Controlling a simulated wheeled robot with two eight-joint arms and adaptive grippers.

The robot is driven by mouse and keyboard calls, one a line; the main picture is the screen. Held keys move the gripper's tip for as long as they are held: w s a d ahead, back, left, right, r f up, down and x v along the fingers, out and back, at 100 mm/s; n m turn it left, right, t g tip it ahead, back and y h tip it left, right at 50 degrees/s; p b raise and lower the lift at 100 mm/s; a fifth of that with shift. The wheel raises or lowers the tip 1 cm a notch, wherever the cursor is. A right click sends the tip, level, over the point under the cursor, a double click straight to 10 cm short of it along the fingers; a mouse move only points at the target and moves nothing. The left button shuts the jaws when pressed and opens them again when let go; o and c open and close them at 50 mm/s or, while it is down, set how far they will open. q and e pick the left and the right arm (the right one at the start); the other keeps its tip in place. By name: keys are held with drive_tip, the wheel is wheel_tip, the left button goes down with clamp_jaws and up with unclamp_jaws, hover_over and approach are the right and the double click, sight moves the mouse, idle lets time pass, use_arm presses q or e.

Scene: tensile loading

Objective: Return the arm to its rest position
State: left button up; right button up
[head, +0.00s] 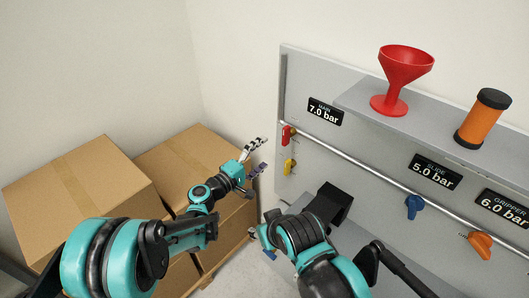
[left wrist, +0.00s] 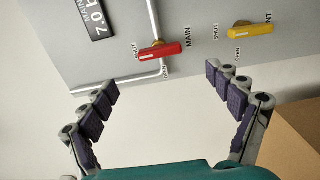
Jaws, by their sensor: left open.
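My left gripper (head: 259,155) is open and empty, in front of the left end of the grey panel (head: 291,95). In the left wrist view its fingers (left wrist: 162,80) are spread wide with nothing between them. The red MAIN valve handle (left wrist: 160,52) is beyond the fingertips and apart from them; it also shows in the head view (head: 287,135). The yellow valve handle (left wrist: 250,32) is to its right, and sits below the red one in the head view (head: 289,166). My right arm crosses the lower middle of the head view; its gripper is mostly hidden behind the arm.
Cardboard boxes (head: 75,185) stand at the left, close below my left arm. A red funnel (head: 397,112) and an orange cylinder with black ends (head: 482,120) stand on the panel's shelf. Blue (head: 413,206) and orange (head: 479,241) valve handles are at the right. The upper left is clear wall.

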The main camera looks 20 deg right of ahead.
use_arm(q)
drive_tip(key=s+a+r+m+y, duration=0.2)
drive_tip(key=s+a+y, duration=0.1)
drive_tip(key=a, duration=0.7)
drive_tip(key=s+a+r+m+y, duration=0.1)
drive_tip(key=s+a+r+y, duration=0.2)
drive_tip(key=a, duration=0.6)
drive_tip(key=s+a+f+y, duration=0.2)
drive_tip(key=s+a, duration=0.3)
drive_tip(key=a, duration=0.4)
drive_tip(key=s+a+f+m+y, duration=0.1)
drive_tip(key=s+a+f+y, duration=0.2)
drive_tip(key=s+a+y, duration=0.2)
drive_tip(key=s+a+f+y, duration=0.2)
drive_tip(key=s+a, duration=0.5)
drive_tip(key=a, duration=0.5)
drive_tip(key=shift+a+f+m+y, duration=0.3)
drive_tip(key=shift+a+y, duration=0.05)
drive_tip(key=shift+y, duration=0.45)
drive_tip(key=shift+s, duration=0.1)
